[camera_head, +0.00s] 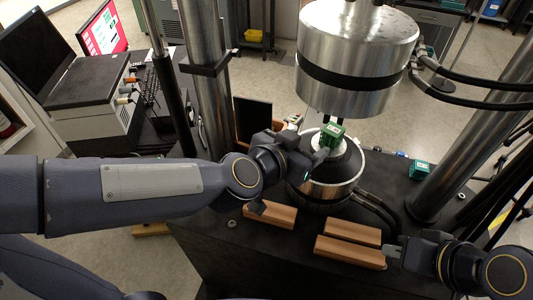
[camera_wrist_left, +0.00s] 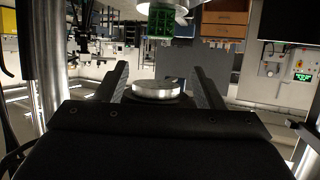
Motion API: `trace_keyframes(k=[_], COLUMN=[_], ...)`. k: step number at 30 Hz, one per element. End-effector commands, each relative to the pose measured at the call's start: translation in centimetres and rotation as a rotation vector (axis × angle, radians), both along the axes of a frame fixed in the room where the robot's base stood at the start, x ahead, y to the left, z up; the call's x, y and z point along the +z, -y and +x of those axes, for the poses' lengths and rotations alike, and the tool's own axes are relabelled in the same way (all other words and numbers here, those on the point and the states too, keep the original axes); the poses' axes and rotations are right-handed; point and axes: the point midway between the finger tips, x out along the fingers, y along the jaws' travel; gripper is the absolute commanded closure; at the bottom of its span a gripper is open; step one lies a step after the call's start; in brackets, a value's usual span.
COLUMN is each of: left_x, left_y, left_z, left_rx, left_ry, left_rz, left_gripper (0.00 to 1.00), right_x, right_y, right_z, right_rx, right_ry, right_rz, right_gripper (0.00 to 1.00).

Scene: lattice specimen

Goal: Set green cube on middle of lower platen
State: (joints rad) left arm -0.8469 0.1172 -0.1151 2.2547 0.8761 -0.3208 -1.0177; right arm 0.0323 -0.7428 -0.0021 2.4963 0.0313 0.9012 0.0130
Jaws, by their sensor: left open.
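A green lattice cube (camera_head: 332,133) with a pale label shows over the small white disc of the lower platen (camera_head: 341,147). It seems to rest there, a little toward the left or far side; exact contact is hard to see. In the left wrist view the cube (camera_wrist_left: 160,24) is against a white disc, beyond my fingertips and not between them. My left gripper (camera_head: 319,157) is open and empty, just left of the cube and platen. A metal disc (camera_wrist_left: 156,90) shows between its fingers in the wrist view. My right gripper (camera_head: 391,251) is low at the right, beside wooden blocks.
The large steel upper cylinder (camera_head: 355,55) hangs closely above the cube. Another green block (camera_head: 420,169) lies on the black table to the right. Wooden blocks (camera_head: 350,251) lie at the front. Steel columns (camera_head: 207,80) flank the platen, and black hoses curve at its right.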

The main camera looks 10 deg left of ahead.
Motion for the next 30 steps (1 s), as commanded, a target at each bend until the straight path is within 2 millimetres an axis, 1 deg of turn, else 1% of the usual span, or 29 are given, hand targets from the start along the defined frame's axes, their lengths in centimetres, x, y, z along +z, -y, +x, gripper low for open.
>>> trace_keyframes(k=[5, 7, 8, 11, 14, 15, 16, 17, 18, 21, 24, 25, 27, 30], left_x=[0.0, 0.1, 0.3, 0.8, 0.6, 0.1, -0.5, -1.1, -2.0, -4.5, -6.4, -6.8, -7.4, -7.7], left_y=[0.0, -0.6, -1.1, -4.1, -8.9, -10.9, -12.4, -13.8, -15.6, -19.4, -22.0, -22.5, -23.2, -23.5], left_z=[0.0, 0.0, -0.1, -0.8, -3.0, -4.4, -5.5, -6.6, -8.2, -12.1, -15.2, -15.8, -16.9, -17.4], left_rx=[0.000, 0.001, 0.000, -0.002, 0.015, 0.034, 0.054, 0.081, 0.126, 0.258, 0.385, 0.414, 0.461, 0.482], left_ry=[-0.001, -0.012, -0.022, -0.093, -0.218, -0.279, -0.327, -0.375, -0.441, -0.592, -0.704, -0.727, -0.764, -0.784], left_rz=[-0.001, -0.018, -0.032, -0.115, -0.194, -0.212, -0.219, -0.222, -0.222, -0.204, -0.187, -0.183, -0.176, -0.172], left_gripper=[0.38, 0.38, 0.38, 0.38, 0.38, 0.38, 0.38, 0.38, 0.38, 0.38, 0.38, 0.38, 0.38, 0.38], right_x=[0.0, 0.0, 0.0, 0.0, 0.0, 0.0, 0.0, 0.0, 0.0, 0.0, 0.0, 0.0, 0.0, 0.0], right_y=[0.0, 0.0, 0.0, 0.0, 0.0, 0.0, 0.0, 0.0, 0.0, 0.0, 0.0, 0.0, 0.0, 0.0], right_z=[0.0, 0.0, 0.0, 0.0, 0.0, 0.0, 0.0, 0.0, 0.0, 0.0, 0.0, 0.0, 0.0, 0.0], right_rx=[0.000, 0.000, 0.000, 0.000, 0.000, 0.000, 0.000, 0.000, 0.000, 0.000, 0.000, 0.000, 0.000, 0.000], right_ry=[0.000, 0.000, 0.000, 0.000, 0.000, 0.000, 0.000, 0.000, 0.000, 0.000, 0.000, 0.000, 0.000, 0.000], right_rz=[0.000, 0.000, 0.000, 0.000, 0.000, 0.000, 0.000, 0.000, 0.000, 0.000, 0.000, 0.000, 0.000, 0.000], right_gripper=[1.00, 1.00, 1.00, 1.00, 1.00, 1.00, 1.00, 1.00, 1.00, 1.00, 1.00, 1.00, 1.00, 1.00])
